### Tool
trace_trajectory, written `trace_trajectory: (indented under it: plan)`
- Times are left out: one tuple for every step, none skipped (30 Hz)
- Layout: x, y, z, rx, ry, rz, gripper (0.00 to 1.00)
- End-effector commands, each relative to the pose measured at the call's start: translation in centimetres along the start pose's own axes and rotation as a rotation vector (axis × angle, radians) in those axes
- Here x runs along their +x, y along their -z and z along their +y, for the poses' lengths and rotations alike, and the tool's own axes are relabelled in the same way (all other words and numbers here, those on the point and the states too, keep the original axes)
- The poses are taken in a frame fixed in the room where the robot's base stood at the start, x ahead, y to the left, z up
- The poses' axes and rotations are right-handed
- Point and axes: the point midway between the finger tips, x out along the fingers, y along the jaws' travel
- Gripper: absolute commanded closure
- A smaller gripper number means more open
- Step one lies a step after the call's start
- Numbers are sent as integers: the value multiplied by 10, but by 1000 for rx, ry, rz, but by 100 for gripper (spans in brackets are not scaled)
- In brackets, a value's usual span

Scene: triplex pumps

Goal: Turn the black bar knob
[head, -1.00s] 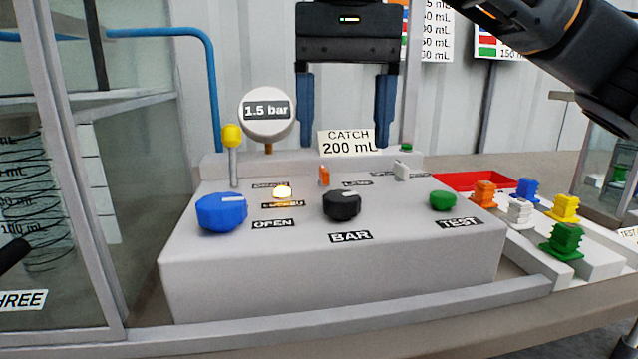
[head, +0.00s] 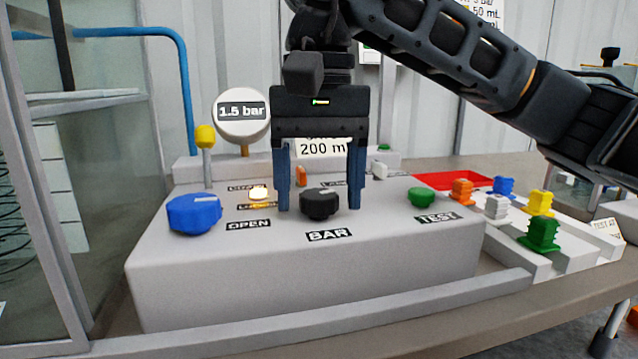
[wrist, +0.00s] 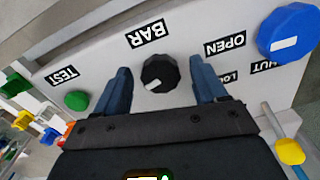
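The black bar knob (head: 320,203) sits on the sloped grey panel, above the BAR label (head: 329,234). It also shows in the wrist view (wrist: 160,73), with a white pointer mark on it. My gripper (head: 319,208) is open, with one blue finger on each side of the knob. In the wrist view the fingertips (wrist: 160,74) flank the knob, with a visible gap on both sides. A round gauge (head: 241,113) at the back reads 1.5 bar.
A blue knob (head: 194,213) by the OPEN label and a yellow-tipped lever (head: 206,137) are to the left. A green TEST button (head: 421,197) is to the right. A lit lamp (head: 259,193) is left of the gripper. Coloured blocks (head: 541,234) and a red tray (head: 452,180) lie further right.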

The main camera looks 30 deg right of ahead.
Motion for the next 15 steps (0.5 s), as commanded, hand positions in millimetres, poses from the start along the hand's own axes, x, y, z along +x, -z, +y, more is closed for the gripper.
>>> trace_trajectory:
  plan:
    - [0, 0, 0, 0, 0, 0, 33]
    - [0, 0, 0, 0, 0, 0, 35]
    - [0, 0, 0, 0, 0, 0, 39]
    - [0, 0, 0, 0, 0, 0, 42]
    - [0, 0, 0, 0, 0, 0, 45]
    - [0, 0, 0, 0, 0, 0, 49]
    - [0, 0, 0, 0, 0, 0, 52]
    - [0, 0, 0, 0, 0, 0, 55]
    - [0, 0, 0, 0, 0, 0, 58]
    - [0, 0, 0, 0, 0, 0, 61]
    - [0, 0, 0, 0, 0, 0, 64]
    - [0, 0, 0, 0, 0, 0, 68]
    - [0, 0, 0, 0, 0, 0, 71]
    - [0, 0, 0, 0, 0, 0, 74]
    - [0, 0, 0, 0, 0, 0, 78]
